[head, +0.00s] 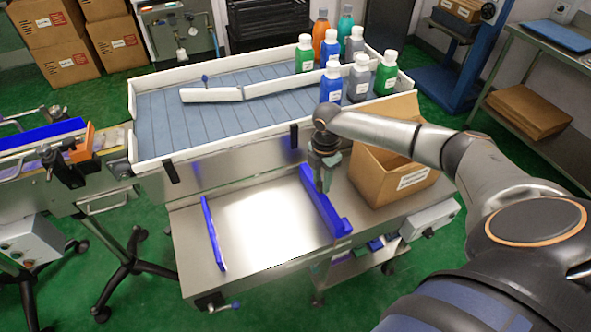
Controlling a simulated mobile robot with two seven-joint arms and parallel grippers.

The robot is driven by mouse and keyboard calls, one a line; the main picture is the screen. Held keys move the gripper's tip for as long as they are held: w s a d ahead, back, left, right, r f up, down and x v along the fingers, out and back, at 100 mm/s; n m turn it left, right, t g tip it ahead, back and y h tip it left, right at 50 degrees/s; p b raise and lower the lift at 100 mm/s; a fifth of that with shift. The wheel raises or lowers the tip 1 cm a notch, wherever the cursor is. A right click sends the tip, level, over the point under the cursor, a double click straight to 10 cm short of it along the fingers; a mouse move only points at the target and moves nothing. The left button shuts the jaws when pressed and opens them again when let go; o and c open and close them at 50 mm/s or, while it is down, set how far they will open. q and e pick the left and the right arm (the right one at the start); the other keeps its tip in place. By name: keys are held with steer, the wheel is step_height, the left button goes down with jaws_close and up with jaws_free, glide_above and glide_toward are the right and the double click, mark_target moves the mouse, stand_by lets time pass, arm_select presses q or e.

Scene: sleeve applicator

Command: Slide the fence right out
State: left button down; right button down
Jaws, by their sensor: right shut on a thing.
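The right blue fence (322,205) is a long upright strip with a foot at its front end. It stands on the shiny metal table (265,230), left of the cardboard box. A second, shorter blue fence (213,233) stands at the table's left side, with bare metal between the two. My right gripper (323,182) points down onto the right blue fence, near its middle, and is shut on it. The fingertips are small and partly merge with the fence. My left gripper is not in view.
An open cardboard box (393,178) stands close to the right of the held fence. Behind is a white-walled conveyor (160,110) with several bottles (331,82) and a white guide rail (212,94). A small control box (430,219) hangs at the table's right edge.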

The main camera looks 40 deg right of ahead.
steer(key=d, duration=0.1)
steer(key=s+d, duration=0.1)
steer(key=d, duration=0.1)
steer(key=shift+d, duration=0.2)
steer(key=c, duration=0.5)
jaws_free()
steer(key=shift+a, duration=0.1)
steer(key=shift+c, duration=0.2)
steer(key=shift+w, duration=0.1)
step_height(320, 180, up, 12)
steer(key=shift+r, duration=0.25)
